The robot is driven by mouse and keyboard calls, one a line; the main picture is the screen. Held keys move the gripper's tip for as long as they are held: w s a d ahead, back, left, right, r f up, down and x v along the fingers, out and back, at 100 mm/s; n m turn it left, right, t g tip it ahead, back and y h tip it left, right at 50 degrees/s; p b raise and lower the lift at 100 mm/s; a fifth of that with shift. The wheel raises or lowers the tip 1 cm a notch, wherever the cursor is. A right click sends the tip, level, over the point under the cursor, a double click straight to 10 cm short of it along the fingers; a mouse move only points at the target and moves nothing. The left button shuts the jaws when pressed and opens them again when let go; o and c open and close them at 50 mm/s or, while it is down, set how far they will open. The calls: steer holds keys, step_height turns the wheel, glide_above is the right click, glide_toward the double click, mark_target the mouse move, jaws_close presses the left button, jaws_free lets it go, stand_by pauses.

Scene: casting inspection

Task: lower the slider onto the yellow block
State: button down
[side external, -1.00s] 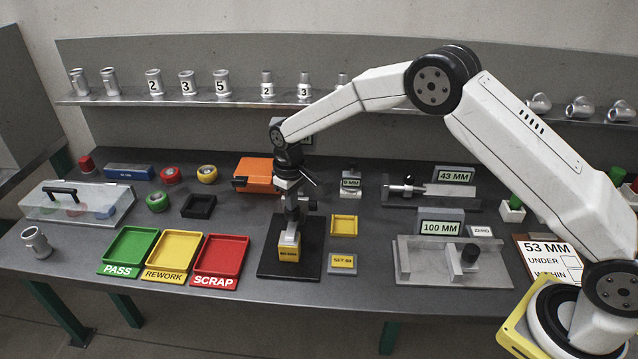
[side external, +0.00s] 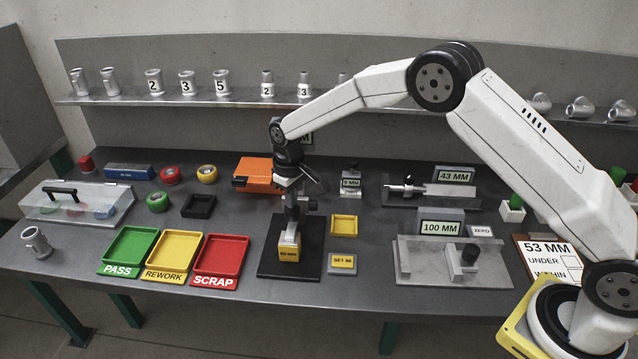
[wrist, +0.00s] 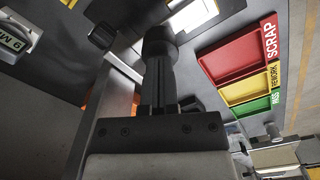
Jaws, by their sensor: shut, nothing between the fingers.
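The yellow block (side external: 289,254) stands on the black base (side external: 312,262) of a dark upright gauge at the bench's middle. The gauge's slider (side external: 291,236) shows as a grey piece right over the block. I cannot tell whether it touches the block. My gripper (side external: 291,186) is at the upper part of the gauge, above the block, and hides part of the post. In the wrist view my gripper's dark fingers (wrist: 158,88) are together with nothing between them. A dark round knob (wrist: 158,38) shows beyond their tips. The yellow block is not clear in the wrist view.
Green (side external: 130,250), yellow (side external: 172,252) and red (side external: 221,257) trays lie to the left. An orange box (side external: 258,173) is behind the gauge. A small yellow tray (side external: 344,226) and a SET 80 plate (side external: 342,262) are at its right. A 100 MM gauge (side external: 455,262) stands further right.

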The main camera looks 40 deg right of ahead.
steer(key=shift+r, duration=0.5)
step_height(320, 180, up, 7)
steer(key=shift+f, duration=0.2)
stand_by(0.9)
steer(key=shift+s+d, duration=0.1)
stand_by(0.3)
steer(key=s+d+m+t, duration=0.1)
steer(key=s+d, duration=0.3)
steer(key=s, duration=1)
steer(key=s+d+m+t, duration=0.1)
steer(key=s+d, duration=0.4)
steer(key=s, duration=0.9)
steer(key=shift+m+t, duration=0.3)
steer(key=shift+m, duration=0.2)
